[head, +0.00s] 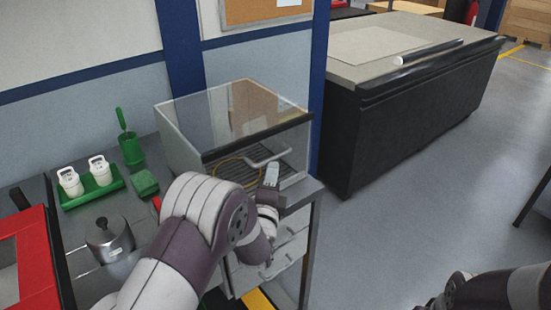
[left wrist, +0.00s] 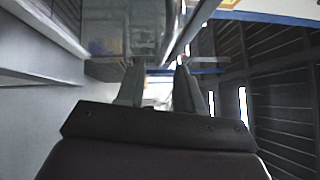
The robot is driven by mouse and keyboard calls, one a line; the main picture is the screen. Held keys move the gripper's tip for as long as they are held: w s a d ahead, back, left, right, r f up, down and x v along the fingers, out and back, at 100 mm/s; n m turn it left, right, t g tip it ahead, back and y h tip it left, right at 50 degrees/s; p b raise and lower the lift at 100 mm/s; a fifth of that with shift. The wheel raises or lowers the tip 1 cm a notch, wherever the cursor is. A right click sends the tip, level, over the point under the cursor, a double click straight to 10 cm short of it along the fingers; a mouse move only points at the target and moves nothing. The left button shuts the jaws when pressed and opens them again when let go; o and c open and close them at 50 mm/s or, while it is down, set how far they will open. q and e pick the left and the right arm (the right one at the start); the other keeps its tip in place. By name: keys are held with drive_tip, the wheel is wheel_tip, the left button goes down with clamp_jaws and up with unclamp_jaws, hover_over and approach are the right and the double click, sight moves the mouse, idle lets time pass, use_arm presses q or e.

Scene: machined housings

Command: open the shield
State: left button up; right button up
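The shield (head: 225,112) is a clear cover with a dark front bar, on a grey box-shaped enclosure at the right end of the workbench. It appears to be down over the enclosure. A curved grey handle (head: 262,161) is on its front. My left gripper (head: 271,175) is in front of the enclosure, close to the right end of the handle. In the left wrist view its two fingers (left wrist: 160,88) are apart; I cannot tell whether the handle is between them. My right arm shows at the lower right corner, with its gripper out of view.
On the bench are a green tray (head: 93,191) with white containers, a green holder (head: 132,150), a metal pot (head: 108,238) and a red bin (head: 33,262). A blue post (head: 318,90) stands behind the enclosure. A dark cabinet (head: 400,115) stands right; the floor between is clear.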

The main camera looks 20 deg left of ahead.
sight(272, 159)
use_arm(q)
drive_tip(key=w, duration=0.1)
drive_tip(key=w+a+r, duration=0.1)
drive_tip(key=w, duration=0.1)
drive_tip(key=w+p, duration=0.1)
drive_tip(key=w, duration=0.1)
drive_tip(key=shift+a+r, duration=0.2)
drive_tip(key=shift+a, duration=0.05)
drive_tip(key=shift+w+d+f, duration=0.1)
drive_tip(key=shift+w, duration=0.45)
drive_tip(key=shift+s, duration=0.15)
clamp_jaws()
